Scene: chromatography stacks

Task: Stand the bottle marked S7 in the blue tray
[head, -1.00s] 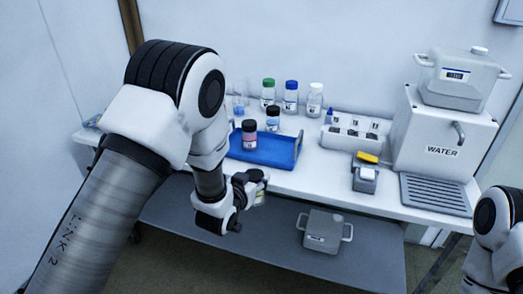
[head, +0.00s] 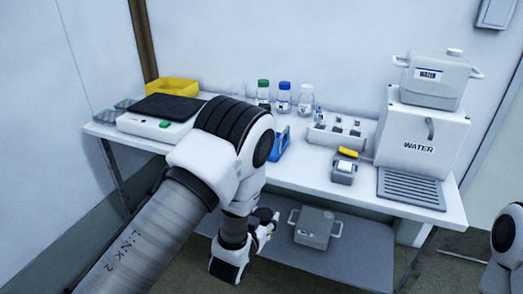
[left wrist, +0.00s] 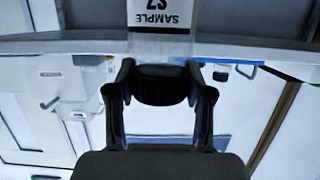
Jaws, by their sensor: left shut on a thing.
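My left gripper (left wrist: 160,105) is shut on the dark cap of a bottle, and the bottle's white label (left wrist: 163,17) reads SAMPLE S7, upside down in the left wrist view. In the head view my left gripper (head: 266,218) is low, in front of the table's front edge. The S7 bottle is small and partly hidden there. The blue tray (head: 281,144) is on the table behind my left arm, with only its right end showing. What stands in it is hidden. My right gripper is out of view.
Bottles with green (head: 263,92), blue (head: 284,97) and white (head: 306,99) caps stand behind the tray. A white rack (head: 327,137) and a small yellow-topped device (head: 344,170) are right of it, then the water unit (head: 422,135). A black-topped device (head: 158,116) is left.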

